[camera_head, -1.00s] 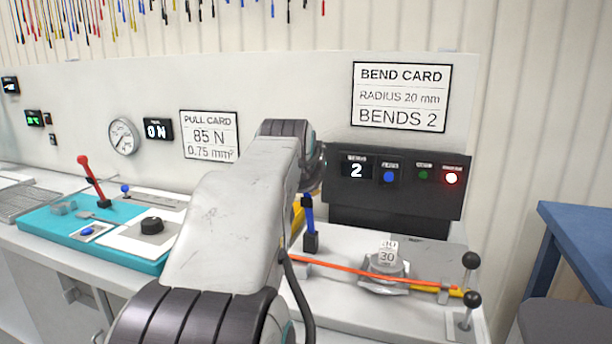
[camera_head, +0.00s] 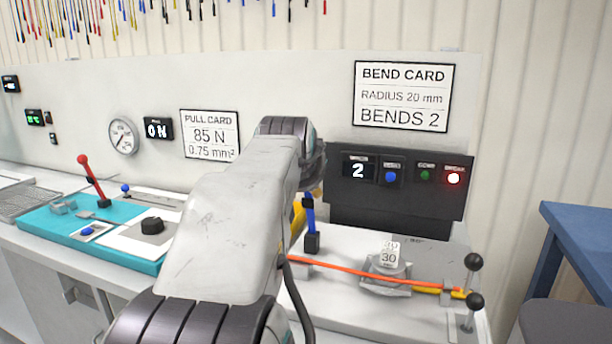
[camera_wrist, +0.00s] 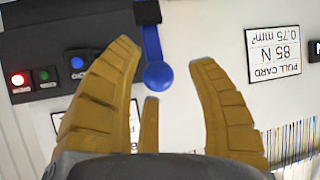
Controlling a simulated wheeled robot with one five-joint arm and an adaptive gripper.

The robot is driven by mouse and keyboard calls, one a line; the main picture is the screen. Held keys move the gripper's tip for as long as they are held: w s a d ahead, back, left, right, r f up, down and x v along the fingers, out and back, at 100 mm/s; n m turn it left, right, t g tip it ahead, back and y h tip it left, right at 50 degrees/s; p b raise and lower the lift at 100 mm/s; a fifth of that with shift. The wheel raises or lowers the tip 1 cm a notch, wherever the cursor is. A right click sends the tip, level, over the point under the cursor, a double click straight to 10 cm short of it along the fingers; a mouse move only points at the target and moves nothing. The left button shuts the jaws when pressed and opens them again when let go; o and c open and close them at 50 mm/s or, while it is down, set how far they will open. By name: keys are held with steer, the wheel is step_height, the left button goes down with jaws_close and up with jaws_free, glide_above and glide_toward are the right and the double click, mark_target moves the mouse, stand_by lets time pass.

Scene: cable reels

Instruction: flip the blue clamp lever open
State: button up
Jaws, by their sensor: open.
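The blue clamp lever (camera_head: 309,214) stands upright on its black base (camera_head: 311,242) at the left end of the bending bench. In the wrist view, which is upside down, the blue lever (camera_wrist: 153,45) hangs from the black base at the top, its round end towards my gripper. My gripper (camera_wrist: 166,52) is open, with its yellow fingers to either side of the lever and visible space on both sides. Whether a finger touches it cannot be told. In the head view my arm hides most of the gripper; a little yellow shows beside the lever.
An orange cable (camera_head: 365,272) runs across the bench past the bend former (camera_head: 388,262). Black-knobbed posts (camera_head: 473,262) stand at the right end. A dark panel (camera_head: 400,211) with a lit red lamp is behind. A teal pull tester (camera_head: 100,247) with a red lever is left.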

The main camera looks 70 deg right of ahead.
steer(key=v, duration=1.1)
steer(key=shift+f, duration=0.1)
stand_by(0.4)
